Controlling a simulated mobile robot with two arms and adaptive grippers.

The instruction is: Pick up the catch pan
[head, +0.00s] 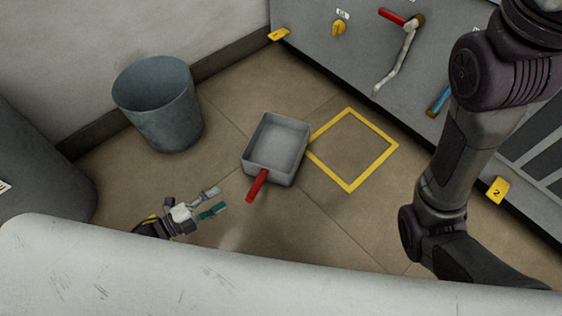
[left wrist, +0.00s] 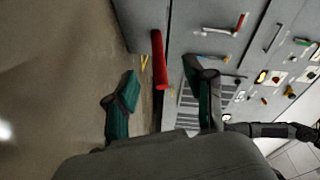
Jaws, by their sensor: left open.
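The catch pan (head: 276,145) is a grey, square, open tray on the floor, and it looks empty. Its red handle (head: 257,185) points toward the bottom of the head view. My left gripper (head: 212,201) is open and empty, low over the floor, to the left of the handle and apart from it. In the left wrist view the red handle (left wrist: 159,60) shows ahead, between the two green fingers of my left gripper (left wrist: 165,102). The pan's body is hard to make out there. My right gripper is out of view.
A yellow square outline (head: 350,187) lies on the floor just right of the pan. A grey bin (head: 160,103) stands at the left by the wall. A grey cabinet (head: 350,58) with levers and a yellow knob (head: 339,27) lines the back right. A pale rounded surface fills the bottom edge.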

